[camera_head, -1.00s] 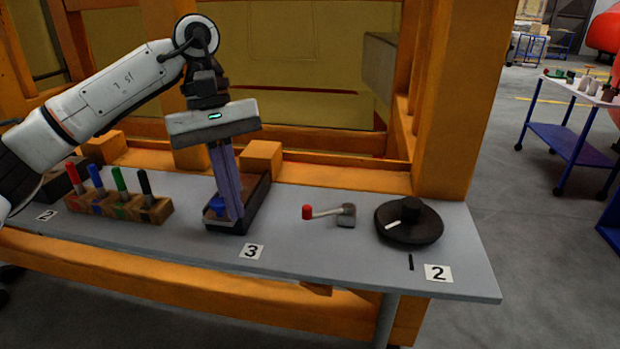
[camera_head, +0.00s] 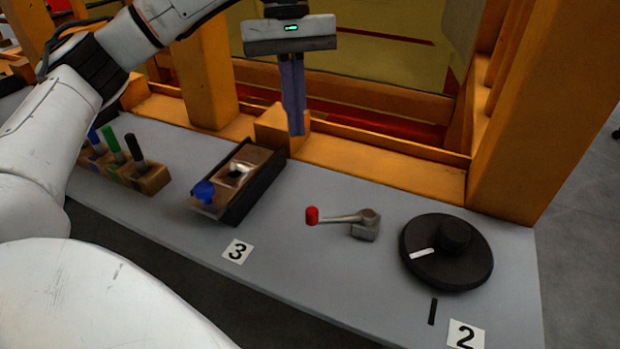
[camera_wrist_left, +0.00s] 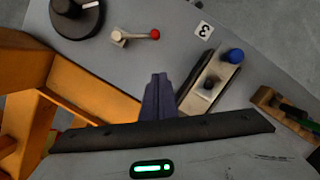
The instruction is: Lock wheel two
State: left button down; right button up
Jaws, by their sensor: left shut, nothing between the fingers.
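The black wheel (camera_head: 445,253) lies on the grey table at the right, near the label 2 (camera_head: 466,335). It has a raised hub and a white mark on its left side. A black line (camera_head: 432,312) is on the table in front of it. A lever with a red knob (camera_head: 312,215) and grey base stands just left of the wheel, its knob pointing left. My left gripper (camera_head: 297,133) is shut and empty, raised near the back edge of the table, left of and behind the lever. The wheel (camera_wrist_left: 78,15) is partly cut off in the left wrist view. My right gripper is not seen.
A black-framed device with a blue knob (camera_head: 203,192) stands left of the lever, by label 3 (camera_head: 237,251). A wooden block with coloured handles (camera_head: 145,178) is farther left. Orange beams (camera_head: 380,171) and a post (camera_head: 545,110) border the table's back.

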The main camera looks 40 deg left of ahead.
pick_arm(q)
jog(key=b+x, duration=0.2)
jog(key=x, duration=0.7)
jog(key=shift+f, duration=0.4)
jog(key=s+d, duration=0.2)
jog(key=shift+d+f+p, duration=0.1)
jog(key=shift+d+p, duration=0.25)
jog(key=shift+p, duration=0.05)
jog(key=shift+s+d, duration=0.2)
jog(key=shift+d, duration=0.15)
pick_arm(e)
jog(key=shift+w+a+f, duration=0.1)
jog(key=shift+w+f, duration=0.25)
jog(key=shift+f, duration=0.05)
